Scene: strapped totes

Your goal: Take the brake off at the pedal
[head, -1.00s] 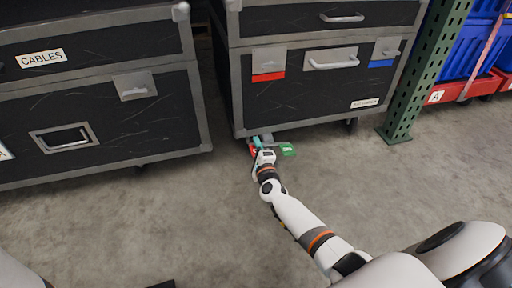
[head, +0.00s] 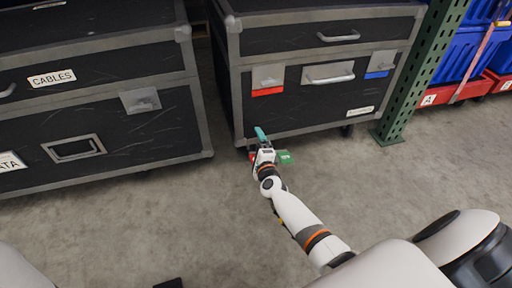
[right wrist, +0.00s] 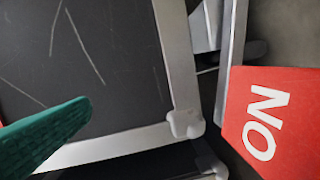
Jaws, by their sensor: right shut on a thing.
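The brake pedal is low at the near left corner of the right-hand black case (head: 300,112). Its green part (head: 285,157) shows just right of my right gripper. Its red part, marked "ON" (right wrist: 272,118), fills the right side of the right wrist view. My right gripper (head: 261,136) is at the pedal, with a teal finger pointing up in front of the case's corner. One teal finger (right wrist: 48,138) shows in the right wrist view. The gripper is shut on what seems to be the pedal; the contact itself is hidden. My left gripper is out of view.
A black case labelled "CABLES" (head: 95,110) stands at left, with a narrow gap between the cases. A green rack post (head: 418,75) and blue totes (head: 465,52) on red bases stand at right.

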